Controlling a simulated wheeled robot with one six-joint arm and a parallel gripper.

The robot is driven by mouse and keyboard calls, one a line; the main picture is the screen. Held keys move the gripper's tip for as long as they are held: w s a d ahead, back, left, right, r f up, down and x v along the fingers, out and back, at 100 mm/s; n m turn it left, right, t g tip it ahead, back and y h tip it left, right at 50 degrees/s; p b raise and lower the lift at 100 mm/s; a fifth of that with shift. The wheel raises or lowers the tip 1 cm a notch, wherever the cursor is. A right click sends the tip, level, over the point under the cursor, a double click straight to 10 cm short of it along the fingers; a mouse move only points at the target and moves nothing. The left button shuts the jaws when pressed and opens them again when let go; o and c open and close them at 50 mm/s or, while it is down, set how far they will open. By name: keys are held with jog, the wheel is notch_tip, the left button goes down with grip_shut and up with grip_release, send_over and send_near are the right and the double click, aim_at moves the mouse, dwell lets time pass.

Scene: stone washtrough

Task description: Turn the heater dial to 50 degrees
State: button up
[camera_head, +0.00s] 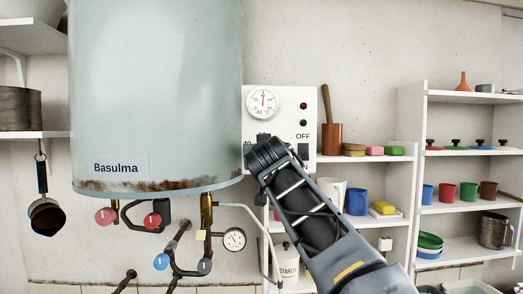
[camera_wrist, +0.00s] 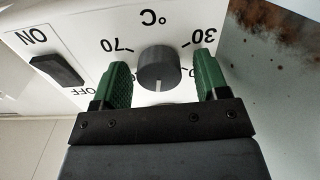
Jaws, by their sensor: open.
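The heater dial (camera_wrist: 158,68) is a dark round knob on the white control panel (camera_wrist: 100,25), seen upside down in the wrist view. Its white pointer line points down in that picture, toward my gripper. The 70 mark shows left of the knob and the 30 mark right; the marks nearer my gripper are partly hidden. My gripper (camera_wrist: 161,84) is open, its green fingers on either side of the knob with gaps to it. In the head view my gripper (camera_head: 263,150) is in front of the panel (camera_head: 286,99), mostly covering the dial.
A round thermometer (camera_head: 263,103) and an OFF label sit on the panel. A black ON/OFF switch (camera_wrist: 57,70) is beside the dial. The rusty-edged boiler (camera_head: 155,90) stands close left of the panel. Pipes with a gauge (camera_head: 234,239) hang below; shelves (camera_head: 410,150) are to the right.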

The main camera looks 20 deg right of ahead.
jog(key=shift+c, duration=0.4)
jog(key=c, duration=0.9)
jog(key=shift+o, duration=0.2)
jog(key=shift+n, duration=1.1)
jog(key=o, duration=0.9)
jog(key=shift+o, duration=0.2)
jog(key=s+a+b, duration=0.2)
jog(key=s+b, duration=0.4)
jog(key=s, duration=0.7)
jog(key=shift+s+a, duration=0.15)
jog(key=shift+a, duration=0.2)
